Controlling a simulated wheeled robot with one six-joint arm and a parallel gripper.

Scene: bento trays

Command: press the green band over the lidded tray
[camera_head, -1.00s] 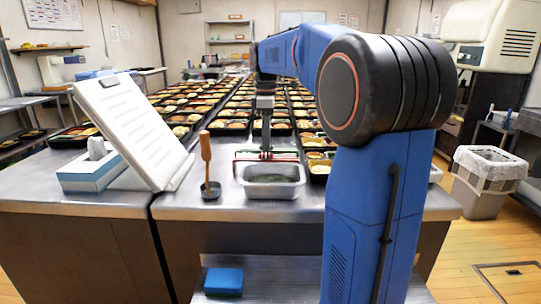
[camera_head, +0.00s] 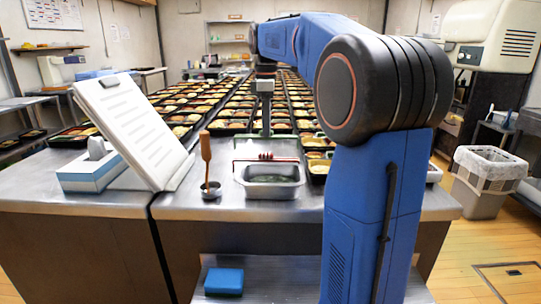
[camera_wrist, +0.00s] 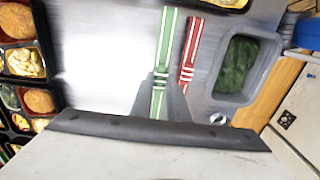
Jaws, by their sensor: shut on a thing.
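My gripper (camera_wrist: 160,88) is shut on the green band (camera_wrist: 167,45), a long strip with white stripes, which it grips across its width. In the head view my gripper (camera_head: 266,133) is above the steel counter, behind the metal pan. The red band (camera_wrist: 192,50) lies beside the green one in the wrist view, apart from the fingers; in the head view it shows behind the pan (camera_head: 265,158). Many black bento trays with food fill the counter behind; I cannot tell which one is lidded. A tray corner (camera_wrist: 225,4) shows at the wrist view's top edge.
A metal pan (camera_wrist: 262,80) with dark green contents stands right of the bands. Open trays (camera_wrist: 45,88) line the wrist view's left side. Bare counter lies between.

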